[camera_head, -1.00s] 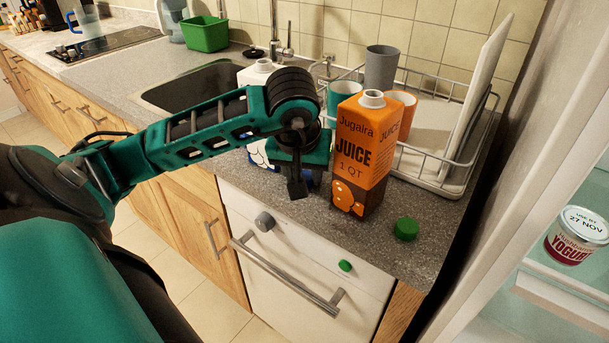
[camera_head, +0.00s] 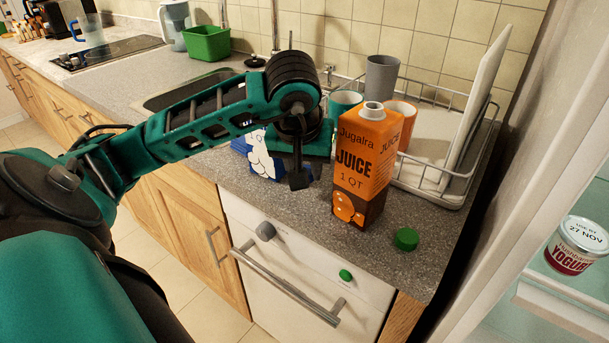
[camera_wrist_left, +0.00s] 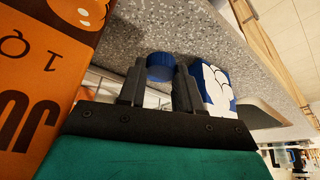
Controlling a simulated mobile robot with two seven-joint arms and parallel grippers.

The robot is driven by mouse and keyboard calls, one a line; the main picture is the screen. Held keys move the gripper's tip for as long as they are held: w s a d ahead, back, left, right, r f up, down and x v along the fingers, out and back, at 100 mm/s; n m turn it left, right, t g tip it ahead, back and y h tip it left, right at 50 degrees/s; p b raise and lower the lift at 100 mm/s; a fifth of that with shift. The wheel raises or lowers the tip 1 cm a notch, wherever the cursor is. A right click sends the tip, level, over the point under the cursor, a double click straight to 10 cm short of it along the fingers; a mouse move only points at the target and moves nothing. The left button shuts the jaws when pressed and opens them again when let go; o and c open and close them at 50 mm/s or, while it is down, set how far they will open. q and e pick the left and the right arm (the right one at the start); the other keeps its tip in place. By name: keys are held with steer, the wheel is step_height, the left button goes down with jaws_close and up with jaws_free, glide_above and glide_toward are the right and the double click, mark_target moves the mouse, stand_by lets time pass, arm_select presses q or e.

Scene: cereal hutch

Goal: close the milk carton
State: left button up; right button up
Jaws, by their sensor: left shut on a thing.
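The milk carton (camera_head: 264,165), blue with a white splash, stands on the counter, largely hidden behind my left arm in the head view. Its blue and white side (camera_wrist_left: 217,88) also shows in the wrist view, just beside the fingers. Its top and spout are hidden. My left gripper (camera_head: 298,180) points down between the milk carton and the juice carton. In the wrist view the left gripper (camera_wrist_left: 158,88) is shut on a blue cap (camera_wrist_left: 160,67), apart from the carton's visible side. My right gripper is not in view.
An orange juice carton (camera_head: 365,165) with an open spout stands close on the right of my gripper. A green cap (camera_head: 406,239) lies on the counter near its front edge. A dish rack (camera_head: 430,178) with cups and a board is behind; a sink (camera_head: 165,100) is left.

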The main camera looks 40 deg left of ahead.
arm_select(q)
step_height(320, 180, up, 8)
steer(key=shift+f+p, duration=0.25)
steer(key=shift+p, duration=0.35)
step_height(320, 180, up, 9)
steer(key=p, duration=0.4)
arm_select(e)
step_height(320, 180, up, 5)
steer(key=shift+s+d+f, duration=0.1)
